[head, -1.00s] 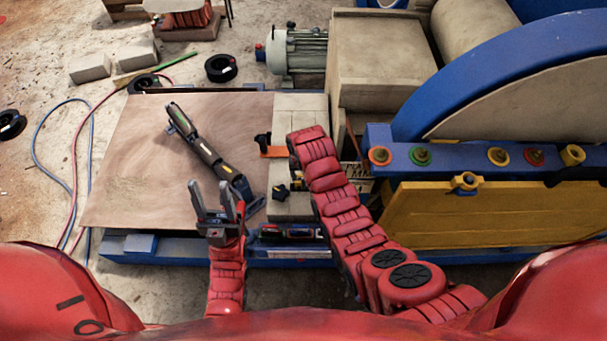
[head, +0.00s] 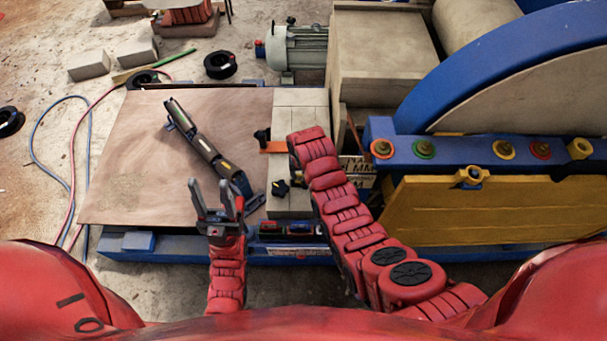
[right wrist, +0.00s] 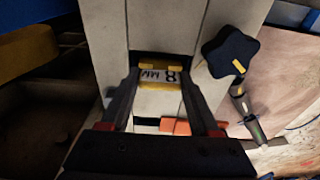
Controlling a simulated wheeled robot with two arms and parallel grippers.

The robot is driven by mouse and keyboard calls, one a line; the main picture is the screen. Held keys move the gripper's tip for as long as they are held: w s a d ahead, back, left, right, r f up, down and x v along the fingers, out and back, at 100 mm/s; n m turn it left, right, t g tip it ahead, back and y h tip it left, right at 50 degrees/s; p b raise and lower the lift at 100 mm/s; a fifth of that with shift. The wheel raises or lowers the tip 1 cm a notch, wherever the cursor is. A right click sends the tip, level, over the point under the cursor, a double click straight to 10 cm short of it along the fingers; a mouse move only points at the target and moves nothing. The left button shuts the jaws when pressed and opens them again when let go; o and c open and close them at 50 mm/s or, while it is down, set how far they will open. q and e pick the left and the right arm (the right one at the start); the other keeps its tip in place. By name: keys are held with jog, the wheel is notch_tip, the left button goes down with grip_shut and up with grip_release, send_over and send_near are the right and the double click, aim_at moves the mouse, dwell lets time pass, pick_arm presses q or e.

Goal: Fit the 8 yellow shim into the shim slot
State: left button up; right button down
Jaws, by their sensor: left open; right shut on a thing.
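The yellow shim (right wrist: 158,84), marked "8 MM", shows in the right wrist view between the two fingers of my right gripper (right wrist: 160,78), which is shut on it. The shim lies at a dark gap between pale grey blocks (right wrist: 165,25). How deep it sits in that gap I cannot tell. In the head view my right arm hides the right gripper and the shim.
A black star knob (right wrist: 233,52) stands beside the shim; it also shows in the head view (head: 282,187). An orange strip (head: 274,147) lies behind it. A dark bar-shaped tool (head: 205,148) rests on the brown board (head: 125,165). The yellow panel (head: 485,212) is on the right.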

jog(key=shift+f+b, duration=0.45)
jog(key=shift+f, duration=0.25)
jog(key=shift+f, duration=0.1)
jog(key=shift+c, duration=0.2)
grip_release()
notch_tip(320, 180, up, 17)
jog(key=s+p, duration=0.2)
jog(key=p, duration=0.4)
jog(key=shift+r+p, duration=0.2)
jog(key=shift+p, duration=0.15)
jog(key=shift+s, duration=0.1)
